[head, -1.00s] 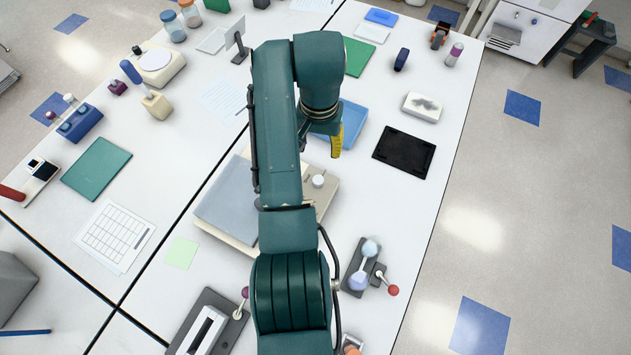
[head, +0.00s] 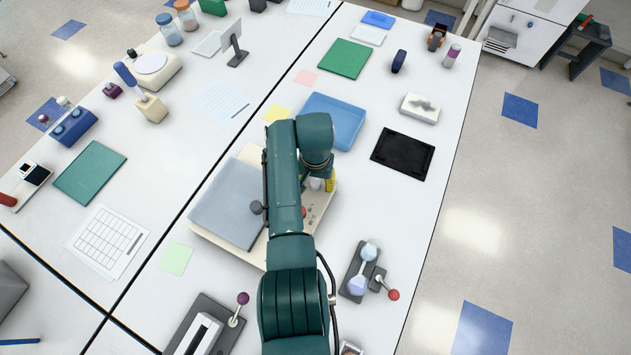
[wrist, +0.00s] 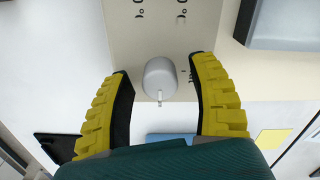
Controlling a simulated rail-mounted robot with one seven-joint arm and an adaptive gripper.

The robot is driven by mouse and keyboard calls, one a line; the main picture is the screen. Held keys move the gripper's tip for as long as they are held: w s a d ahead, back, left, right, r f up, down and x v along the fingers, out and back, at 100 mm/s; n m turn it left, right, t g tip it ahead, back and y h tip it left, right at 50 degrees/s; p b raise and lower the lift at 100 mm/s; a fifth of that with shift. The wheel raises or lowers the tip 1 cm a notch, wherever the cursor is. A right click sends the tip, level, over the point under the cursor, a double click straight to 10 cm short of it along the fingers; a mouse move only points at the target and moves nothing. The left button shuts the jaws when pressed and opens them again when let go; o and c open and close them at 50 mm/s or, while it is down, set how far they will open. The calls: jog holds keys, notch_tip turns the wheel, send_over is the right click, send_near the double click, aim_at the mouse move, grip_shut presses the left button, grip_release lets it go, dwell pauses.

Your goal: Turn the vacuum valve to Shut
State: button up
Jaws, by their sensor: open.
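A pale round knob (wrist: 160,77), which looks like the vacuum valve, sits on the beige panel (wrist: 196,33) of a flat apparatus. A small light pointer sticks out from it toward the bottom of the wrist view. Dark markings lie above it, too small to read. My gripper (wrist: 163,66) is open, its two yellow fingers on either side of the knob with a gap on both sides. In the head view, the knob (head: 316,183) is partly hidden by my arm and sits beside a yellow finger, on the beige apparatus (head: 322,207) with a grey lid (head: 232,203).
A blue tray (head: 334,120) lies just behind the apparatus, and a black mat (head: 403,154) lies to the right. A dark stand with a red-balled lever (head: 393,294) is at the front right. Bare white table lies between the apparatus and the mat.

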grip_shut()
dwell(0.3)
jog(key=n, duration=0.4)
jog(key=shift+n+p, duration=0.3)
jog(key=shift+p, duration=0.1)
jog(key=n, duration=0.4)
jog(key=shift+n, duration=0.3)
jog(key=n, duration=0.4)
jog(key=shift+n+p, duration=0.3)
jog(key=shift+n, duration=2.1)
